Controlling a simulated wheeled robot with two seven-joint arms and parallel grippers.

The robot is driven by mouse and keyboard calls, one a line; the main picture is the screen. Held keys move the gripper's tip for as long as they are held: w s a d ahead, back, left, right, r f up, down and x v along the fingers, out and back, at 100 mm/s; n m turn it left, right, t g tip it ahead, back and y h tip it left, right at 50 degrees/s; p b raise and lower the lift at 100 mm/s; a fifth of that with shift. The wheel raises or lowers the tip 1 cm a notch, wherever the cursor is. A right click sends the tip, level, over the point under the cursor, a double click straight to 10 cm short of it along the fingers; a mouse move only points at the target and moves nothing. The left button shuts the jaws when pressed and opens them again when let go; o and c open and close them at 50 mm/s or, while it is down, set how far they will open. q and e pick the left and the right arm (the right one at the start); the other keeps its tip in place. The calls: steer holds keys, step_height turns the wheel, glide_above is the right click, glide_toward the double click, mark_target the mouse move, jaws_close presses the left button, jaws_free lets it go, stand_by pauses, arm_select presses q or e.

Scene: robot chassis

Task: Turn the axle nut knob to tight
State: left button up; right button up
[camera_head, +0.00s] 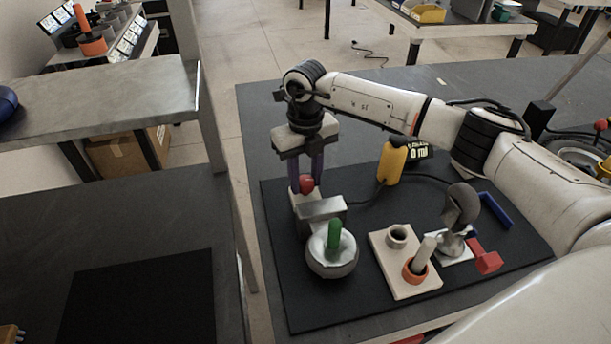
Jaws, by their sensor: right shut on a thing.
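A small red knob (306,184) sits on a pale block (303,199) at the left part of the black mat; I take it for the axle nut knob. My right gripper (307,181) points straight down over it, its dark fingers shut on the red knob. The fingers hide part of the knob, and I cannot read its turned angle or any tight mark. A grey metal bracket and a round metal hub (332,262) with a green peg (334,234) stand just in front of the knob. My left gripper is not in view.
On the black mat (300,312) a cream block (393,283) with a grey ring and an orange-ringed peg stands right of the hub. A metal part (462,206), red piece (486,260), blue bar (496,210) and yellow device (391,162) with cable are nearby.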

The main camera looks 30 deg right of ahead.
mark_target(306, 179)
steer(key=shift+r+m, duration=0.1)
steer(key=shift+m, duration=1)
steer(key=o, duration=1)
steer(key=shift+o, duration=0.2)
step_height(306, 179, up, 10)
steer(key=shift+r+b, duration=0.15)
steer(key=shift+b, duration=0.25)
